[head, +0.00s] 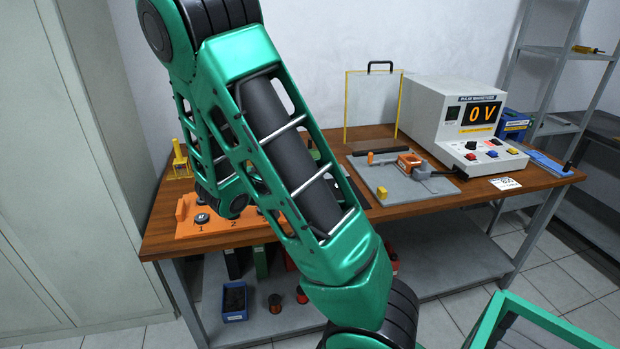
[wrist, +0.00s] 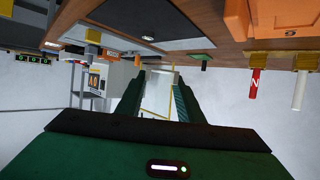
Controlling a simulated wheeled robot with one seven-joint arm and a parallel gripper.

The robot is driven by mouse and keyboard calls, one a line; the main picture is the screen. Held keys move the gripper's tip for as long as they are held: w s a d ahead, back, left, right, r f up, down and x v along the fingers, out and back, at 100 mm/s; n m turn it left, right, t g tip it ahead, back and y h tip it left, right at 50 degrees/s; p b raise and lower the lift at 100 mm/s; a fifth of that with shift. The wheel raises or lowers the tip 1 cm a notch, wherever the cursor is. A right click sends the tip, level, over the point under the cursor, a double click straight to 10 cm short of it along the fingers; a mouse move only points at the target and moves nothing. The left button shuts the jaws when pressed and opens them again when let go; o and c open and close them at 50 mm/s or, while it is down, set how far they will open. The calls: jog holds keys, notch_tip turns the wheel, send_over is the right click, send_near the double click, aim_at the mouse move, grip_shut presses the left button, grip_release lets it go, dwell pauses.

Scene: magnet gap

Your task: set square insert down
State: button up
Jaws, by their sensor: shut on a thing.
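My gripper (wrist: 160,80) shows in the wrist view with its two dark green fingers a little apart and pointing at the back of the bench. An orange rack (head: 190,230) with numbered places stands at the bench's left front. A dark round piece (head: 202,218) sits at place 1; the places farther right are partly behind my arm.
The power unit (head: 425,117) reads 0 V. A yellow stand (head: 180,160) is at the left.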

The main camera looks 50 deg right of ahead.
jog(key=w+a+n+t+y, duration=0.1)
jog(key=w+a+n+t, duration=0.1)
jog(key=w+a, duration=0.1)
jog(key=w+a+f+n+t+y, duration=0.1)
jog(key=w+a+n+t, duration=0.1)
jog(key=w+a, duration=0.2)
jog(key=w+a+f+n+t+y, duration=0.1)
jog(key=w+a+n+t, duration=0.1)
jog(key=w+a, duration=0.2)
jog(key=shift+w+a+n+t+y, duration=0.15)
jog(key=shift+a+y, duration=0.05)
jog(key=shift+a, duration=0.5)
jog(key=shift+w+a+n+t+y, duration=0.1)
jog(key=shift+a+n+t+y, duration=0.1)
jog(key=shift+a, duration=0.45)
jog(key=w+a+n+t+y, duration=0.1)
jog(key=w+a, duration=0.1)
jog(key=a, duration=0.2)
jog(key=w+a+n+t+y, duration=0.1)
jog(key=w+a+n+y, duration=0.1)
jog(key=a, duration=0.3)
jog(key=w+a+n+t+y, duration=0.1)
jog(key=w+a+n+y, duration=0.1)
jog(key=a, duration=0.2)
jog(key=shift+w+a+r, duration=0.15)
jog(key=shift+a+r, duration=0.05)
jog(key=shift+r, duration=0.2)
jog(key=shift+d, duration=0.1)
